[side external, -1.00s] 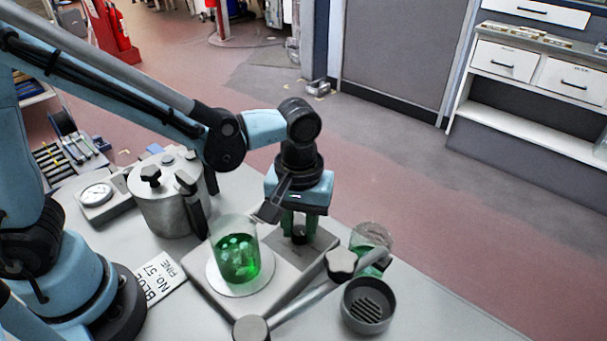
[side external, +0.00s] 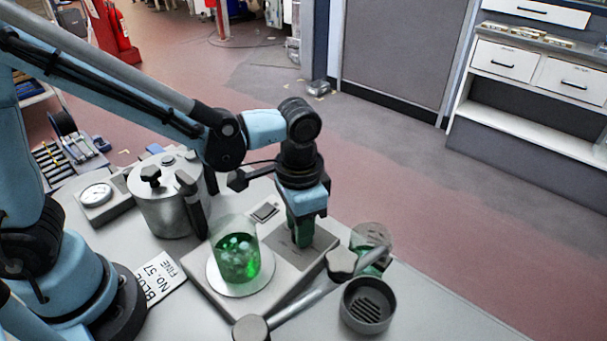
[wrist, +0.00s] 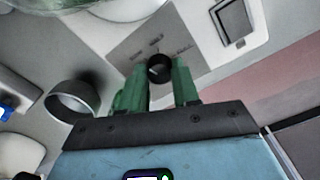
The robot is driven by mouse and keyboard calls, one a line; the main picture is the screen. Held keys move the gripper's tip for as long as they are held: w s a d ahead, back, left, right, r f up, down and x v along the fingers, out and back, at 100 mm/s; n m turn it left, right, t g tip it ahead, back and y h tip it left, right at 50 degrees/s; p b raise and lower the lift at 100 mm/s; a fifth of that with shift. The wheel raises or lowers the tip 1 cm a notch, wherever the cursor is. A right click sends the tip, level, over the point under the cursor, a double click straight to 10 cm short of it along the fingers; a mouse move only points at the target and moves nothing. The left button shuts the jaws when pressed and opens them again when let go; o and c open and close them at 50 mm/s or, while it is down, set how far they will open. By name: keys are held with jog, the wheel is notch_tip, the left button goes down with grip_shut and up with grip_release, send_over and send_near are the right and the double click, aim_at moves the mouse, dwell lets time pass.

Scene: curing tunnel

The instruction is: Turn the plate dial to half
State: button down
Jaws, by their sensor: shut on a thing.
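The plate dial (wrist: 159,67) is a small black round knob on the plate's grey panel (wrist: 125,55), which bears small printed marks too blurred to read. My gripper (wrist: 158,80) has its green fingers shut on the dial, one on each side. In the side view my gripper (side external: 301,240) points straight down over the panel and its fingers hide the dial. The plate (side external: 213,297) is a pale box with a white round top. A glass beaker (side external: 237,252) of bubbling green liquid stands on that top.
A clamp rod (side external: 310,301) crosses in front of the plate. A dark slotted cup (side external: 367,308) and a second beaker (side external: 371,245) stand to the right. A metal pot (side external: 168,207), a gauge (side external: 97,195) and a label card (side external: 160,280) are left. A switch (side external: 265,212) sits behind the beaker.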

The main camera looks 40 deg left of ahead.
jog(key=m, duration=0.4)
jog(key=shift+m, duration=2.8)
jog(key=c, duration=0.8)
grip_release()
notch_tip(320, 180, up, 12)
jog(key=shift+a, duration=0.1)
